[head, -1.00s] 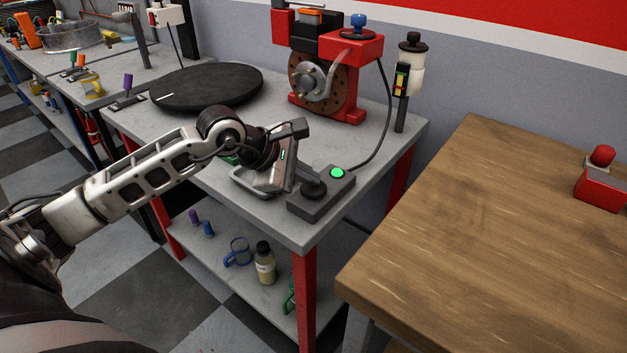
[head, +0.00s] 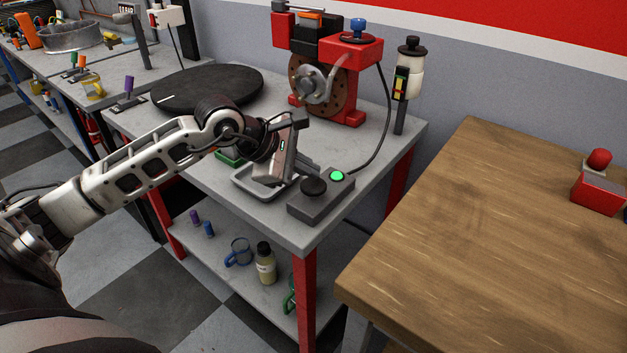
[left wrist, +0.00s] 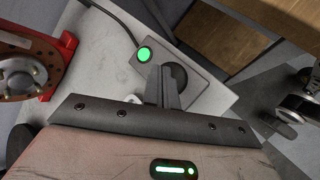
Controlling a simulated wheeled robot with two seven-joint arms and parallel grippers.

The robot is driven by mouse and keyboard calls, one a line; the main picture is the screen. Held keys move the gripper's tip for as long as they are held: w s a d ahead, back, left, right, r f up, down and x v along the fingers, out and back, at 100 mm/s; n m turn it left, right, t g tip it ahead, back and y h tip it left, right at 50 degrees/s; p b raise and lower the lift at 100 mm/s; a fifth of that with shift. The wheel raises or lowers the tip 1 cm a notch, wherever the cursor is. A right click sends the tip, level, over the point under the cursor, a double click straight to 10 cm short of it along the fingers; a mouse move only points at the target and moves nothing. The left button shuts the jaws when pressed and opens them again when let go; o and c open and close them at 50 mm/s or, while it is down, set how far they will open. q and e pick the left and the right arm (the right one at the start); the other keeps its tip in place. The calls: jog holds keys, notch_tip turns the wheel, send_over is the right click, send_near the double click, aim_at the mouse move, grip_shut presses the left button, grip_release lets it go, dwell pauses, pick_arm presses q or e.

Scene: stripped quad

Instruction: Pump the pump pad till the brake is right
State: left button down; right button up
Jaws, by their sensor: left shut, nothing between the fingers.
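The pump pad (head: 314,187) is a round black button on a grey box near the front corner of the grey bench. A lit green lamp (head: 337,176) sits beside it on the box. My left gripper (head: 305,169) is shut and empty, its tips just above the pad and seemingly apart from it. In the left wrist view the fingers (left wrist: 166,88) partly cover the pad (left wrist: 180,72). The brake (head: 318,88) is a brown drilled disc in a red frame at the back. A white reservoir (head: 415,82) with a coloured strip gauge (head: 401,84) stands to its right.
A black turntable (head: 206,88) lies on the bench at left. A grey tray (head: 245,184) is under my gripper. A black cable runs from the box to the brake. A wooden table (head: 490,220) with a red block (head: 598,192) stands at right, mostly clear.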

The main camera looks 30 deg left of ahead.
aim_at(308, 185)
pick_arm(q)
jog(key=shift+r, duration=0.1)
jog(key=shift+r, duration=0.25)
jog(key=shift+r+p, duration=1.3)
jog(key=shift+r, duration=0.85)
